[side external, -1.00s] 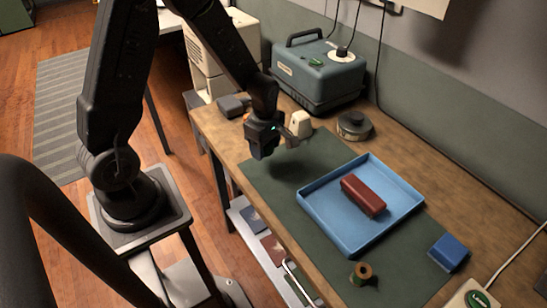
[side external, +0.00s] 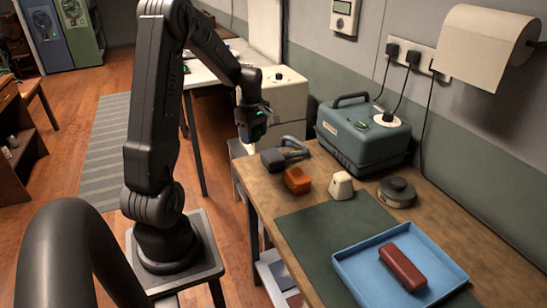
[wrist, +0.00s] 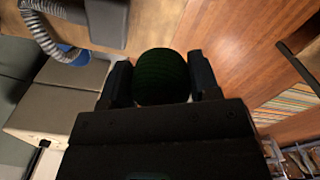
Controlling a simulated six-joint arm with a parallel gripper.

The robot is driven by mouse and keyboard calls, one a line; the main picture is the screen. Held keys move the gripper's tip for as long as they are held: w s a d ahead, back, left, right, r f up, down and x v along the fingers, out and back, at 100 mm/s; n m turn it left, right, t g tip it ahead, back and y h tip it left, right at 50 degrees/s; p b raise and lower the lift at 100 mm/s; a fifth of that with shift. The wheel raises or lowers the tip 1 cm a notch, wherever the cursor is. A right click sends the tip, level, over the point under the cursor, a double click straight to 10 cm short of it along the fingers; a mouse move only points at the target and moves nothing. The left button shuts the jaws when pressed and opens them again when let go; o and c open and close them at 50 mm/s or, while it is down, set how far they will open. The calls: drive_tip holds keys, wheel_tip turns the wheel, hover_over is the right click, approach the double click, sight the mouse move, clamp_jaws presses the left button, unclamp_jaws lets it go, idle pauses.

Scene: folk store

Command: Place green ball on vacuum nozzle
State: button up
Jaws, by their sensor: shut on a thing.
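My gripper (wrist: 160,85) is shut on a dark green ball (wrist: 162,76), which sits between its two fingers in the wrist view. In the side view my gripper (side external: 250,135) hangs in the air beyond the workbench's far left end, and I cannot make out the ball there. A dark grey piece with a looped handle (side external: 283,154) lies at that end of the bench; it may be the vacuum nozzle, but I cannot be sure. The wrist view shows a ribbed grey hose (wrist: 42,32) at upper left, near a dark block (wrist: 100,22).
The workbench (side external: 258,190) holds an orange block (side external: 297,181), a cream block (side external: 341,186), a round dark tin (side external: 396,191) and a blue-grey machine (side external: 362,135). A blue tray (side external: 352,283) with a red block (side external: 402,268) lies nearer. Part of the green mat (side external: 310,225) is clear.

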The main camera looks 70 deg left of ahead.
drive_tip(key=s+a+r, duration=0.1)
drive_tip(key=s+a, duration=0.1)
drive_tip(key=a, duration=0.5)
hover_over(274, 155)
drive_tip(key=shift+n, duration=0.4)
wheel_tip(274, 155, down, 7)
drive_tip(key=shift+r, duration=0.2)
drive_tip(key=shift+f, duration=2.05)
drive_tip(key=shift+f, duration=0.15)
drive_tip(key=o, duration=0.9)
